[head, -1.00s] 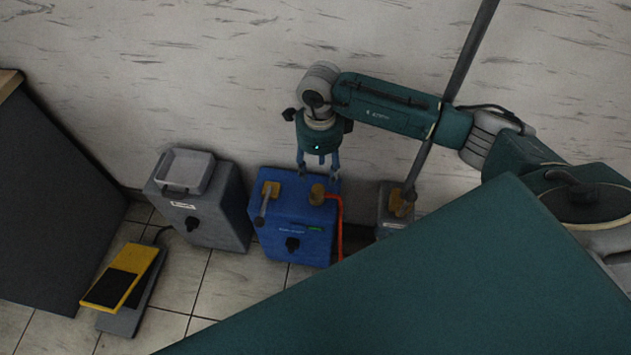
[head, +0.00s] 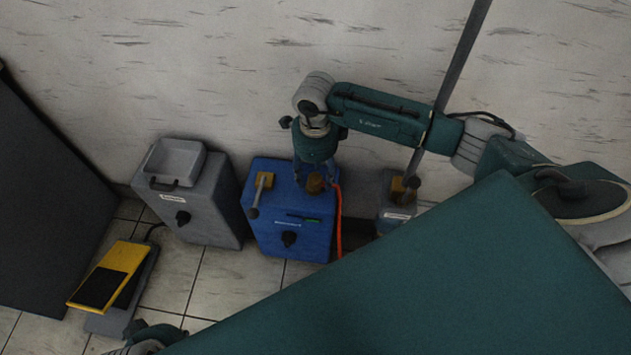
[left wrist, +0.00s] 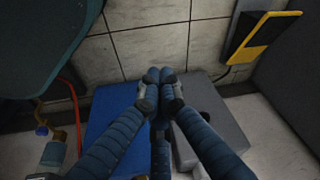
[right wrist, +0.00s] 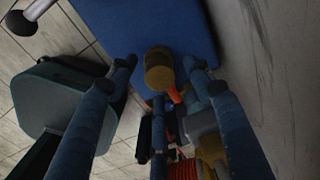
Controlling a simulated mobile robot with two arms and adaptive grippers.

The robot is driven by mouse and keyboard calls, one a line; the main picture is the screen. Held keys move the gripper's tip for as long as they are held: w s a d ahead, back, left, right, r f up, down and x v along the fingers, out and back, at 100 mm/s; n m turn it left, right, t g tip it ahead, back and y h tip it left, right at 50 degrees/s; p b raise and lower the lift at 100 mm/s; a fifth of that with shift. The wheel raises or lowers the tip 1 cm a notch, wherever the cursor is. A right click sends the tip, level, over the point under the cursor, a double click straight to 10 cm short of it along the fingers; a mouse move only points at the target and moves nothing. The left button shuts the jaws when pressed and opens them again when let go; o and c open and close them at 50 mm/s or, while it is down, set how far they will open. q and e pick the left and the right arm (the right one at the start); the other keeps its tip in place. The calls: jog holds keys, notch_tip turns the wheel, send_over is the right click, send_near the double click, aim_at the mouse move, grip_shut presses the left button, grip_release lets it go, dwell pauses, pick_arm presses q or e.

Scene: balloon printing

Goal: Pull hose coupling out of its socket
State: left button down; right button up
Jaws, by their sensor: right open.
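The hose coupling (head: 315,183) is a short brass cylinder on top of the blue box (head: 293,240), with a red hose (head: 339,220) beside it. In the right wrist view the coupling (right wrist: 158,72) lies between the spread fingertips of my right gripper (right wrist: 158,63), with a gap visible on each side. In the head view my right gripper (head: 313,178) points down at the coupling from behind. The socket under the coupling is hidden. My left gripper (left wrist: 160,76) has its fingertips together, with nothing seen between them.
A grey box (head: 205,215) with a tray on top stands left of the blue box. A small grey unit (head: 396,212) with a brass fitting stands right. A lever (head: 259,193) sits on the blue box. A yellow pedal (head: 108,275) lies on the floor. The wall is close behind.

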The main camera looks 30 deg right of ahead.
notch_tip(320, 180, down, 2)
jog(key=shift+f+b, duration=0.1)
jog(key=shift+b, duration=0.5)
pick_arm(q)
jog(key=v, duration=0.5)
jog(key=shift+w+a+r, duration=0.1)
jog(key=shift+r, duration=0.35)
pick_arm(e)
jog(key=shift+d, duration=0.1)
grip_shut()
